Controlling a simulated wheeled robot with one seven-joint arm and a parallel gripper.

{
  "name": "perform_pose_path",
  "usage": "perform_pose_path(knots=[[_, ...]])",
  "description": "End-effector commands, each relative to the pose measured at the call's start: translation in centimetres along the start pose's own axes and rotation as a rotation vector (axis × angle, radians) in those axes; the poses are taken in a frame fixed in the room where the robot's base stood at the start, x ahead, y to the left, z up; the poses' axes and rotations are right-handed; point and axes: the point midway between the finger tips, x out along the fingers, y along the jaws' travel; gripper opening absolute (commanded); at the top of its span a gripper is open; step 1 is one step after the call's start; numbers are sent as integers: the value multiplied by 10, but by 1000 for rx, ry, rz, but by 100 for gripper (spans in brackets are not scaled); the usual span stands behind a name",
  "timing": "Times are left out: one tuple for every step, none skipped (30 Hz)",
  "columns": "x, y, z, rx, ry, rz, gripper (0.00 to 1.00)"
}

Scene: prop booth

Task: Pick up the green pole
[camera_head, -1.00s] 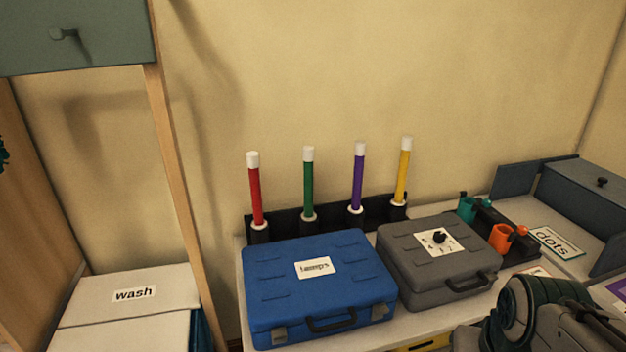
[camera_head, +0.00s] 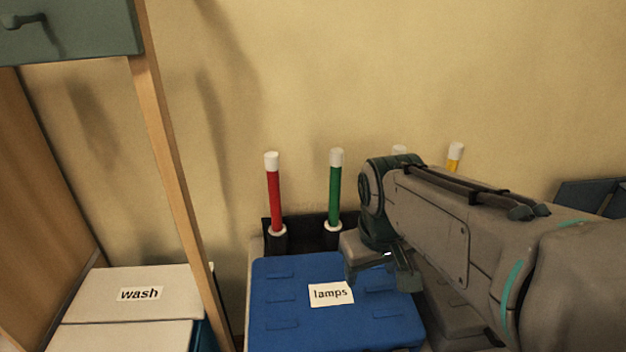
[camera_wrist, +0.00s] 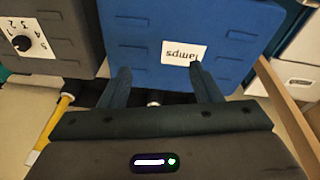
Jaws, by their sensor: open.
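The green pole (camera_head: 335,195) with a white cap stands upright in a black rack (camera_head: 311,224) against the wall, behind the blue case (camera_head: 275,295). My gripper (camera_head: 384,280) is open and empty above the blue case, to the right of the green pole and nearer the camera. In the wrist view, my gripper (camera_wrist: 160,72) shows two spread fingers over the blue case (camera_wrist: 145,58) and its edge. A small white piece shows between them, too hidden to identify. The green pole is not clearly visible in that view.
A red pole (camera_head: 273,195) stands left of the green one. A yellow pole (camera_head: 455,157) shows behind my arm; another white cap (camera_head: 399,150) is partly hidden. A grey case (camera_wrist: 60,30) lies beside the blue one. A wooden post (camera_head: 176,180) and a "wash" box (camera_head: 175,285) are left.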

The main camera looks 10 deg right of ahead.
Motion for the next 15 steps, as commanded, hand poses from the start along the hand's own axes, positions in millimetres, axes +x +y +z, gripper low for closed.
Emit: perform_pose_path(knots=[[-16, 2, -25, -68, -13, 5, 58], [-22, 3, -37, -113, -22, 8, 58], [-30, 4, -54, -174, -31, 11, 58], [-35, 4, -66, -219, -39, 13, 58], [-40, 5, -79, -263, -47, 14, 58], [-46, 6, -95, -319, -57, 14, 58], [-51, 6, -107, -362, -63, 13, 58], [-55, 7, -119, -405, -71, 12, 58], [-60, 8, -134, -459, -80, 10, 58], [-63, 9, -146, -500, -87, 8, 58], [-66, 10, -157, -540, -94, 4, 58], [-70, 11, -172, -593, -101, -1, 58], [-73, 12, -183, -632, -108, -5, 58], [-75, 13, -194, -671, -113, -9, 58], [-78, 15, -208, -721, -119, -16, 58]])
